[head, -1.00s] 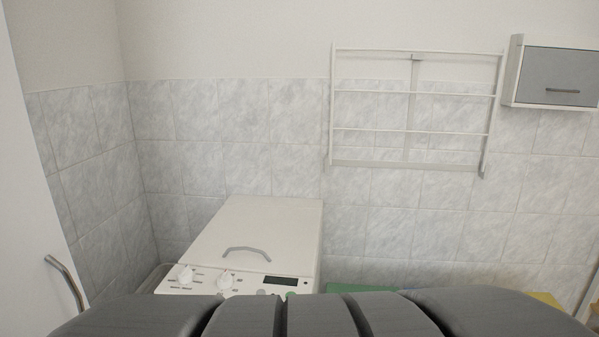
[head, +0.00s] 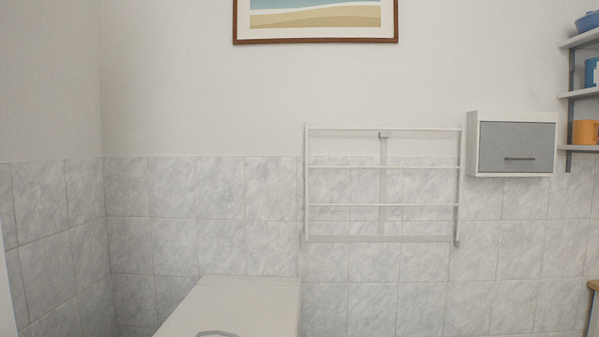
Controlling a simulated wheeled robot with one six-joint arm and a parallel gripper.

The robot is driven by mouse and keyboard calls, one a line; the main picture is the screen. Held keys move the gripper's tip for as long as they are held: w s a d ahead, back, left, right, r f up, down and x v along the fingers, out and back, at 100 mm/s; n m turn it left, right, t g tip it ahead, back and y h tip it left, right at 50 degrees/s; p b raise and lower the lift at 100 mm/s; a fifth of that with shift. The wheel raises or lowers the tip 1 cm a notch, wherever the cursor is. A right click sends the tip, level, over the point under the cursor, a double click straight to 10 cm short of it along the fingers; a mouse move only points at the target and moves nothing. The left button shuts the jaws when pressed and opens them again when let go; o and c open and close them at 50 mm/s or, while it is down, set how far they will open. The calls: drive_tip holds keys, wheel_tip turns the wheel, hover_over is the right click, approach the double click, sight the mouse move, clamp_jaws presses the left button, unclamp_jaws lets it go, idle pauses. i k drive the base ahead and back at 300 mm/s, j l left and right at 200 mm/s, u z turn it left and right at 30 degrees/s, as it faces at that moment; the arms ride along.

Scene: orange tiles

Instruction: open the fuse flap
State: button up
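A small white wall box with a grey front flap (head: 517,147) hangs on the wall at the right of the head view. I take this to be the fuse flap. The flap looks shut, and a dark horizontal bar handle (head: 520,158) sits near its lower edge. My gripper is not in view, so its distance from the flap and its state do not show.
A white wall rack (head: 383,185) hangs left of the box. A white top-loading appliance (head: 240,303) stands below at the lower left. Wall shelves (head: 580,94) with blue items and an orange mug (head: 585,132) are at the right edge. A framed picture (head: 316,20) hangs above.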

sight(522, 147)
drive_tip(key=z, duration=1.35)
